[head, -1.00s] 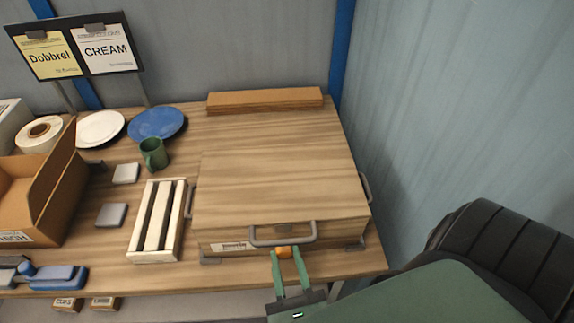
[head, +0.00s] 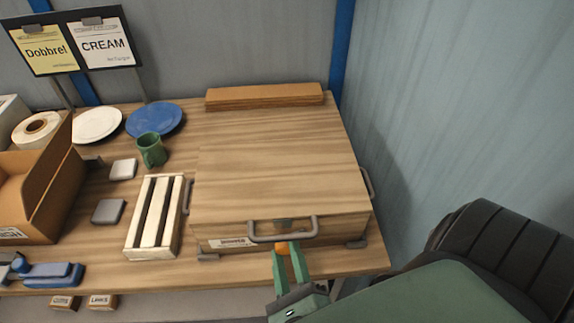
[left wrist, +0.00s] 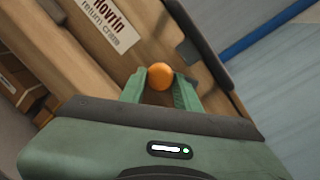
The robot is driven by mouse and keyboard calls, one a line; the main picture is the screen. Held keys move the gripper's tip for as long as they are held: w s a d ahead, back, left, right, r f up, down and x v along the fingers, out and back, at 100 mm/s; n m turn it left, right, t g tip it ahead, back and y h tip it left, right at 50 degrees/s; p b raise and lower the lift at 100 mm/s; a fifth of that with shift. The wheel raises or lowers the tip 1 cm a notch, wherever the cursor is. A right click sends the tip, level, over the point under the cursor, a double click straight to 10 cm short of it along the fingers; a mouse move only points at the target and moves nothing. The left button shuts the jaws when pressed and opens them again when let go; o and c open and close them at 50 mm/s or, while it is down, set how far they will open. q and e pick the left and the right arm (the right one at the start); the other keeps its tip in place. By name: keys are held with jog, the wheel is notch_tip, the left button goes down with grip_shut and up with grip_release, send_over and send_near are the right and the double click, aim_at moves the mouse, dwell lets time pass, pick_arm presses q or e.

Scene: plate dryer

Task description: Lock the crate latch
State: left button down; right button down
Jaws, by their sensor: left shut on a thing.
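A closed wooden crate (head: 280,170) with a grey front handle (head: 283,230) stands on the table. An orange round knob (head: 282,248) sits low at the middle of its front, below the handle. My left gripper (head: 286,253) has its green fingers on either side of this knob and is shut on it. In the left wrist view the knob (left wrist: 160,77) shows between the fingertips, against the crate front with its label (left wrist: 108,22). The rest of the latch is mostly hidden by the knob and fingers. My right gripper is not in view.
A slatted wooden rack (head: 155,217) stands close left of the crate. A green mug (head: 151,150), a blue plate (head: 155,119) and a cardboard box (head: 45,205) are farther left. Flat brown boards (head: 264,95) lie behind the crate. A wall rises at right.

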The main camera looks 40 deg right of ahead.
pick_arm(q)
jog(key=n+b, duration=0.2)
jog(key=n, duration=0.3)
jog(key=shift+n+g, duration=0.3)
jog(key=shift+n, duration=0.1)
jog(key=n+h+b, duration=0.1)
jog(key=n, duration=0.3)
jog(key=shift+a+g+b, duration=0.15)
jog(key=shift+g+b, duration=0.15)
jog(key=shift+n, duration=0.3)
jog(key=c, duration=1)
grip_release()
jog(key=shift+r, duration=0.1)
jog(key=b+v, duration=0.2)
jog(key=v, duration=0.5)
jog(key=shift+s+a, duration=0.25)
jog(key=shift+s, duration=0.05)
